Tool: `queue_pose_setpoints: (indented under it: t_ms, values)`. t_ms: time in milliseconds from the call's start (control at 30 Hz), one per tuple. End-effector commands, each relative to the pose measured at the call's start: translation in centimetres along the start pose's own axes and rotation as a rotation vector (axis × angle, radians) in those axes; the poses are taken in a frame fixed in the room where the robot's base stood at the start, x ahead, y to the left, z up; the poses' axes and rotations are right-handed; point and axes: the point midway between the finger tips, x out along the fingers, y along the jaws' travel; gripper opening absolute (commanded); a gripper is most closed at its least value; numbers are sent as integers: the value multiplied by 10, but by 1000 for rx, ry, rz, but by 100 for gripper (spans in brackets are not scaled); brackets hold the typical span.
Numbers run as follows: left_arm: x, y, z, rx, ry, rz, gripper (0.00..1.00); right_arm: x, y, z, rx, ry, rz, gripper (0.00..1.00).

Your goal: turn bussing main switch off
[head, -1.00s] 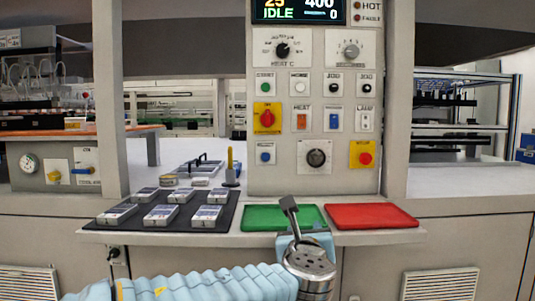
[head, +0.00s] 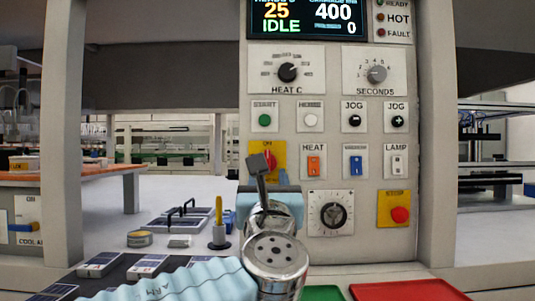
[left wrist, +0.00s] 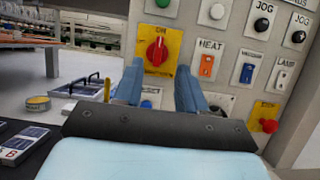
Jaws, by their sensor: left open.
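The main switch (head: 269,159) is a red rotary knob on a yellow plate on the control panel. In the head view my gripper partly covers it. The left wrist view shows the knob (left wrist: 157,49) clearly, its grip standing roughly upright; the small lettering on its plate is unreadable. My left gripper (left wrist: 158,82) is open and empty, its two blue fingers apart below and either side of the knob. In the head view my left gripper (head: 265,186) is just in front of the panel, at the plate's lower edge. I cannot tell whether it touches. My right gripper is not in view.
Heat (head: 313,165), vacuum (head: 356,165) and lamp (head: 397,164) switches sit right of the knob. A red stop button (head: 400,215) and a black dial (head: 333,215) are lower. A yellow-handled tool (head: 219,225) stands left. A red tray (head: 410,290) lies front right.

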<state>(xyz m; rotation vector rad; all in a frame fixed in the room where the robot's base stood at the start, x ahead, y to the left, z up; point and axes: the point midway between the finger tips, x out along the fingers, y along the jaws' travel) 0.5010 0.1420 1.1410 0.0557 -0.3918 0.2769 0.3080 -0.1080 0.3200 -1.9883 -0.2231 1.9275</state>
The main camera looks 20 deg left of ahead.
Motion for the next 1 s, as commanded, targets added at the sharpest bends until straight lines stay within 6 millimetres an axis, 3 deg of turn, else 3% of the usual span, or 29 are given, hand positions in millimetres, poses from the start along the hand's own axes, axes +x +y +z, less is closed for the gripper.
queue_pose_setpoints:
  t_ms: [300, 500, 900, 1000]
  values:
    - [75, 0, 3, 4, 1, 3, 40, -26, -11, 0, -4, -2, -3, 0]
    - [104, 0, 1, 2, 1, 1, 40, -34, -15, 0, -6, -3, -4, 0]
    - [112, 0, -1, -1, 1, 0, 40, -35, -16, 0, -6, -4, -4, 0]
    - [112, 0, -1, -1, 1, 0, 27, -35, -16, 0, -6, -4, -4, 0]
